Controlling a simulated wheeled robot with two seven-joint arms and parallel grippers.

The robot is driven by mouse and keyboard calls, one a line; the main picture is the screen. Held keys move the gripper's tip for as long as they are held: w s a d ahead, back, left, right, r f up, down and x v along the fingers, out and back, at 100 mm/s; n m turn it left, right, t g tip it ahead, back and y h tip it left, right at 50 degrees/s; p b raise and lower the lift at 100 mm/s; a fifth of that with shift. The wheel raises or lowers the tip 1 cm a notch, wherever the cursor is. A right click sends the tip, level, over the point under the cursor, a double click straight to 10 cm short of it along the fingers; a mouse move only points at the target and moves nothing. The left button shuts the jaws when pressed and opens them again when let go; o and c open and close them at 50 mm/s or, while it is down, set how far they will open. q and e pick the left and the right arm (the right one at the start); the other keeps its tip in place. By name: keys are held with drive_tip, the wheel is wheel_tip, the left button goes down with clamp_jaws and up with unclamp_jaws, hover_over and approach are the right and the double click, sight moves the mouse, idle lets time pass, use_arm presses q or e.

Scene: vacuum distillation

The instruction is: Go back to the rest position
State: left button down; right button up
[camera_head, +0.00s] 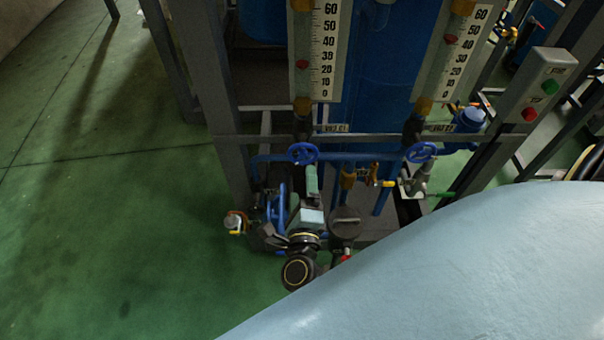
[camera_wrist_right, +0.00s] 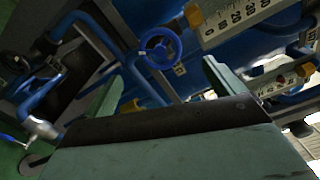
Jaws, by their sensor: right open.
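My right gripper (camera_head: 304,192) is in the lower middle of the head view, in front of the blue pipework. Its pale green fingers also show in the right wrist view (camera_wrist_right: 160,76), spread apart with nothing between them. A blue valve wheel (camera_head: 303,154) lies just beyond the fingertips in the head view. A blue wheel (camera_wrist_right: 160,48) shows past the open jaws in the wrist view; I see no contact with it. My left gripper is not in view.
A second blue valve wheel (camera_head: 421,152) is to the right. Two scaled flow gauges (camera_head: 325,50) (camera_head: 447,60) stand above the wheels. A grey box (camera_head: 541,88) with green and red buttons is at upper right. Grey frame posts (camera_head: 197,70) stand close; green floor (camera_head: 110,220) at left is clear.

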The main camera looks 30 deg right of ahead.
drive_tip(key=s+a+f+n+g+y+b, duration=0.2)
drive_tip(key=s+f+n+y, duration=0.2)
drive_tip(key=f+n, duration=0.45)
drive_tip(key=s+a+f+n+g+y+b, duration=0.1)
drive_tip(key=s+a+f+n+y+b, duration=0.3)
drive_tip(key=f, duration=0.8)
drive_tip(key=s+a+f+n+g+y, duration=0.1)
drive_tip(key=s+f+n+g+y, duration=0.15)
drive_tip(key=f+n, duration=0.65)
drive_tip(key=s+d+f+n+g+b, duration=0.2)
drive_tip(key=s+d+f+n+g, duration=0.2)
drive_tip(key=s+f, duration=0.5)
drive_tip(key=s+d+f+n+g+b, duration=0.1)
drive_tip(key=s+d+f+n+g, duration=0.3)
drive_tip(key=s+f, duration=0.5)
drive_tip(key=s+d+n+h, duration=0.1)
drive_tip(key=s, duration=0.5)
drive_tip(key=shift+f+g+b, duration=0.25)
drive_tip(key=shift+g+b, duration=0.1)
